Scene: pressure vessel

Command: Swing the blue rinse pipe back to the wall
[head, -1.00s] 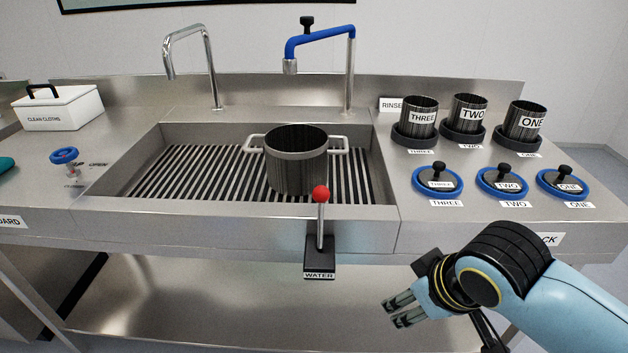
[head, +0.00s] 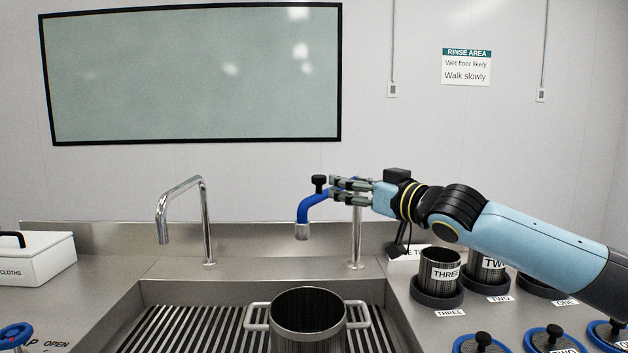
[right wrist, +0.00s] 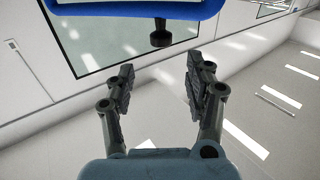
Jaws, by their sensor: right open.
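The blue rinse pipe (head: 305,209) runs left from its steel upright (head: 357,240) behind the sink and ends in a downturned metal nozzle (head: 302,231). A black knob (head: 319,184) stands on top of it. My right gripper (head: 334,190) comes in from the right, its fingers level with the pipe and partly hiding it. In the right wrist view the gripper (right wrist: 161,82) is open and empty. The blue pipe (right wrist: 140,8) and its black knob (right wrist: 160,39) show there beyond the fingertips, not between them. My left gripper is not in view.
A pot (head: 308,327) with two handles stands on the sink's slats below the pipe. A second steel tap (head: 205,225) stands to the left. Labelled dark cups (head: 440,266) stand at the right below my arm.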

